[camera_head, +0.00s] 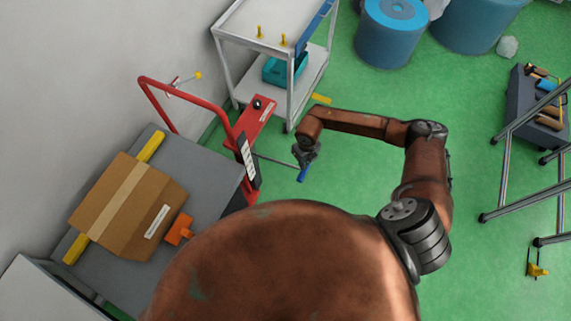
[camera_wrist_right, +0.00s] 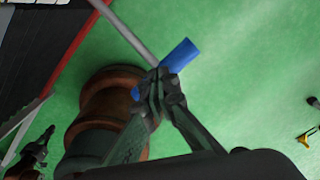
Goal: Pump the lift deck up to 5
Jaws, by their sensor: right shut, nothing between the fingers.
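The lift cart has a grey deck (camera_head: 205,150), a red push handle (camera_head: 150,95) and a red body (camera_head: 252,122). A black-and-white marked strip (camera_head: 247,162) is on its end; its marks are too small to read. A thin grey pump lever (camera_head: 275,161) sticks out from the cart and ends in a blue grip (camera_head: 302,174). My right gripper (camera_head: 304,157) is at the blue grip. In the right wrist view its closed fingertips (camera_wrist_right: 157,92) cross over the blue grip (camera_wrist_right: 180,55), with nothing between them; contact is unclear. My left gripper is not clearly seen.
A cardboard box (camera_head: 125,205) with an orange piece (camera_head: 179,229) beside it rests on the deck. A white shelf trolley (camera_head: 250,45) stands behind the lever. Blue drums (camera_head: 390,35) are at the back, and a metal-legged frame (camera_head: 510,150) is at right. Green floor is open between.

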